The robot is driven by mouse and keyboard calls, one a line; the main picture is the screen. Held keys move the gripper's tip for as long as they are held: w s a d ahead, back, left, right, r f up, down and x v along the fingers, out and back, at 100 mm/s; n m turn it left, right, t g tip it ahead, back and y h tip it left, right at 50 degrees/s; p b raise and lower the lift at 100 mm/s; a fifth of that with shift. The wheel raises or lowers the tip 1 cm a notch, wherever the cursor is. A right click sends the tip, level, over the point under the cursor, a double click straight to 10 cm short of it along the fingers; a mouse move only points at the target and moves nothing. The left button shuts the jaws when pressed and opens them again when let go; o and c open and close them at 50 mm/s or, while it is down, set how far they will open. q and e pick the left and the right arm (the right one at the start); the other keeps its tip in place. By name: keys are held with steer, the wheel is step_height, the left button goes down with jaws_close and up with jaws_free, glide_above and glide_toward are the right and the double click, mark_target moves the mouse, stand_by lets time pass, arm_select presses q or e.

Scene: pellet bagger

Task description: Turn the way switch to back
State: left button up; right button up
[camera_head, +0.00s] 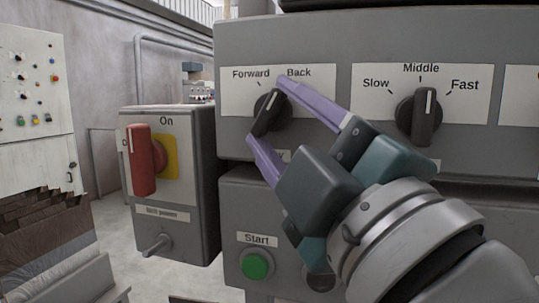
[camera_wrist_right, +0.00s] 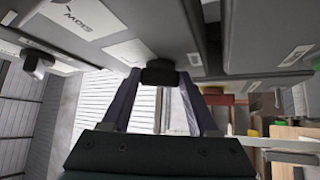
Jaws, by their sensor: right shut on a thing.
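The way switch (camera_head: 270,113) is a black rotary knob on a white plate marked Forward on the left and Back on the right. Its grip bar is tilted, with the top end and white line leaning right, towards Back. My right gripper (camera_head: 266,108) has its purple fingers on either side of the knob and is shut on it. In the right wrist view the dark knob (camera_wrist_right: 160,73) sits between the two fingertips. The mark near Back is partly hidden by a finger. My left gripper is not in view.
To the right is a speed knob (camera_head: 427,115) marked Slow, Middle and Fast. A box with a red On switch (camera_head: 140,160) stands out at the left. Below are a green Start button (camera_head: 257,264) and another button partly hidden by my gripper.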

steer(key=shift+m, duration=0.3)
steer(key=o, duration=1.4)
steer(key=b+v, duration=0.2)
steer(key=v, duration=0.8)
steer(key=shift+f, duration=0.1)
